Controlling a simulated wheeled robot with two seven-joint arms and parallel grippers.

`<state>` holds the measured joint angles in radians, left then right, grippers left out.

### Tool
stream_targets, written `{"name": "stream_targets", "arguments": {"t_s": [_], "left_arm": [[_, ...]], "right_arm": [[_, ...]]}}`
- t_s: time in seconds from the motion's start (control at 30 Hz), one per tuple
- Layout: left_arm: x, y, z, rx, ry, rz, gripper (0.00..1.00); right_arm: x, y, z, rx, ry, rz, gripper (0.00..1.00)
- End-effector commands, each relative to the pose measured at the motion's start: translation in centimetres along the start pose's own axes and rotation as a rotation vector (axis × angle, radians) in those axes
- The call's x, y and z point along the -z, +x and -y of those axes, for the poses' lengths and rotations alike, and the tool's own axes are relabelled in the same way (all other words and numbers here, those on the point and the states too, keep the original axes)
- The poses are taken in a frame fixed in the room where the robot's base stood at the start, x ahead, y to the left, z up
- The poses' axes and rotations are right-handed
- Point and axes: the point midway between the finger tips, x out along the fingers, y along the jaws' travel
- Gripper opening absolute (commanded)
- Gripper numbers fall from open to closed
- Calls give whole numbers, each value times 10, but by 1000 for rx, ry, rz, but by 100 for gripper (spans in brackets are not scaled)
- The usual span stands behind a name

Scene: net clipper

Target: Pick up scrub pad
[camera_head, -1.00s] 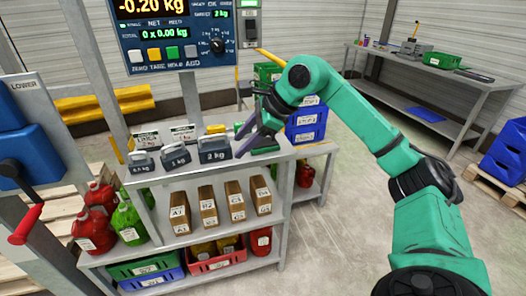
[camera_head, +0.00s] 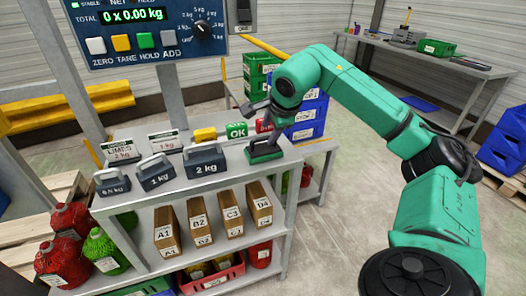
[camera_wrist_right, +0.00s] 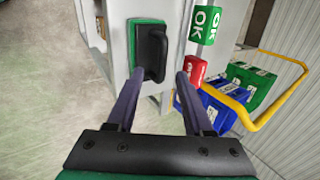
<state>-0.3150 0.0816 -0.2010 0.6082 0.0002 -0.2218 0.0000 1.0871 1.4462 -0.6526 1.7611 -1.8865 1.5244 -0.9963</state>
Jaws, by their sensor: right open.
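The scrub pad, a green block with a black handle, lies on top of the shelf unit near its right end (camera_head: 264,154). It also shows in the right wrist view (camera_wrist_right: 133,42), just beyond the fingertips. My right gripper (camera_wrist_right: 158,84) is open and empty, its two purple-grey fingers pointing toward the pad's handle with a gap between them. In the head view, the right gripper (camera_head: 264,116) is by the pad, its fingers partly hidden by the arm. My left gripper is out of view.
Grey weights (camera_head: 205,161) stand left of the pad on the shelf top. A yellow block (camera_head: 205,134), a green OK block (camera_head: 237,130) and a red block (camera_head: 264,125) stand along the back. Blue crates (camera_head: 306,122) stand behind, beside a yellow rail (camera_wrist_right: 277,97).

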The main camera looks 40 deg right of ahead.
Motion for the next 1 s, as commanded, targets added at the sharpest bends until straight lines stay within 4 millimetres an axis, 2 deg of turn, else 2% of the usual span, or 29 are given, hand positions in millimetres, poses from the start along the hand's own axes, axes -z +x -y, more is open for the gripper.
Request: {"name": "stream_targets", "arguments": {"t_s": [0.2, 0.3, 0.5, 0.53, 0.63, 0.67, 1.0], "left_arm": [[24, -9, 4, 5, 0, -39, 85], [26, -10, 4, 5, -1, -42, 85], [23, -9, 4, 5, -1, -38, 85], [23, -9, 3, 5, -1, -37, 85], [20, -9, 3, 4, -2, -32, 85], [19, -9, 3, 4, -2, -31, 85], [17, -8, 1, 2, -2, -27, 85]], "right_arm": [[0, 37, 4, -3, 0, 1, 52], [0, 50, 4, -1, -1, 2, 52], [0, 53, 4, 1, -1, 2, 52], [0, 53, 4, 1, -1, 1, 44], [0, 53, 4, 0, -1, 2, 6], [0, 53, 4, 0, -1, 2, 0], [0, 52, 4, 0, 0, 2, 0]]}}
